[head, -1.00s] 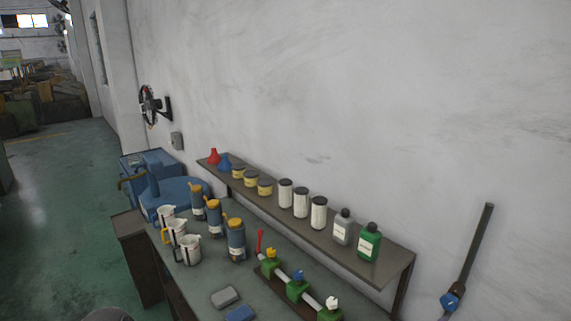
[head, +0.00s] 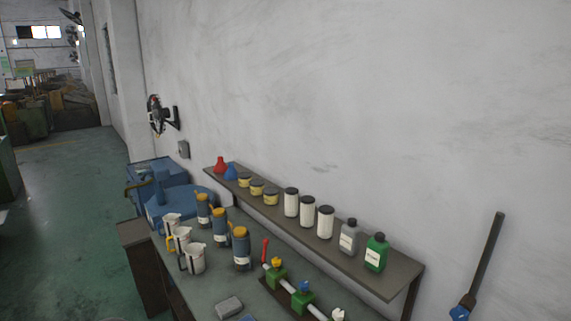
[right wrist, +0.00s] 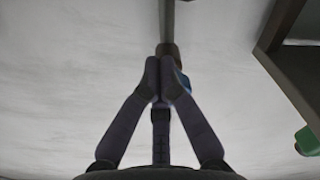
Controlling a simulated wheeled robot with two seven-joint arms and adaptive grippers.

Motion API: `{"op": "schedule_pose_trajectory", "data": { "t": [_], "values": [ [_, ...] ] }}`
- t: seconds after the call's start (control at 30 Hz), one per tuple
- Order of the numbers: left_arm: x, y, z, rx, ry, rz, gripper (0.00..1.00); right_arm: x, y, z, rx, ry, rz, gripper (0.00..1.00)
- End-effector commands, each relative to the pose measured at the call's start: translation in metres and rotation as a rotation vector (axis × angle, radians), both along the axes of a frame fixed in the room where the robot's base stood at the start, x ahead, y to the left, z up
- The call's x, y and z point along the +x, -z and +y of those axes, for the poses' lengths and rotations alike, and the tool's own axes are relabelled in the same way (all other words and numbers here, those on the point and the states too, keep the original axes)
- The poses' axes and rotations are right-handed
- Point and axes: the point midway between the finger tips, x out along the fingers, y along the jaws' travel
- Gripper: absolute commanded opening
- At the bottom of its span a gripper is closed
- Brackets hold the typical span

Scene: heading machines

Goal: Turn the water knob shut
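In the head view a blue knob (head: 460,312) sits low on a dark wall pipe (head: 485,255), cut by the bottom edge. In the right wrist view a blue knob (right wrist: 186,84) shows partly behind my right gripper (right wrist: 161,75), by a brown fitting on a pipe. The fingertips are together in front of it, with no visible gap holding anything. I cannot tell whether they touch the knob. On the bench, green valves carry a yellow knob (head: 277,262), a blue knob (head: 305,286) and a white knob (head: 338,313). My left gripper is not in view.
A wall shelf (head: 400,279) holds jars and bottles. The bench (head: 215,288) carries white jugs, blue canisters and a grey block (head: 229,306). In the right wrist view a dark shelf-like structure (right wrist: 291,75) stands close on the right. The wall between shelf and pipe is clear.

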Motion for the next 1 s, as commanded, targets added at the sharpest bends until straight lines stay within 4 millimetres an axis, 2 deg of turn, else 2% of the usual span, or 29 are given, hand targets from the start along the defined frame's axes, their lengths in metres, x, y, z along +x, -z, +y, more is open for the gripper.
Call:
{"op": "schedule_pose_trajectory", "data": {
  "t": [0.57,1.0],
  "values": [
    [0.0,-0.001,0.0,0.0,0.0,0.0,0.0,0.001,-0.005,0.0,-0.002,-0.001,-0.003,0.0],
    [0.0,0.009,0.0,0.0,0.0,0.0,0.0,-0.005,-0.01,-0.005,-0.005,0.0,-0.008,0.0]
  ]
}}
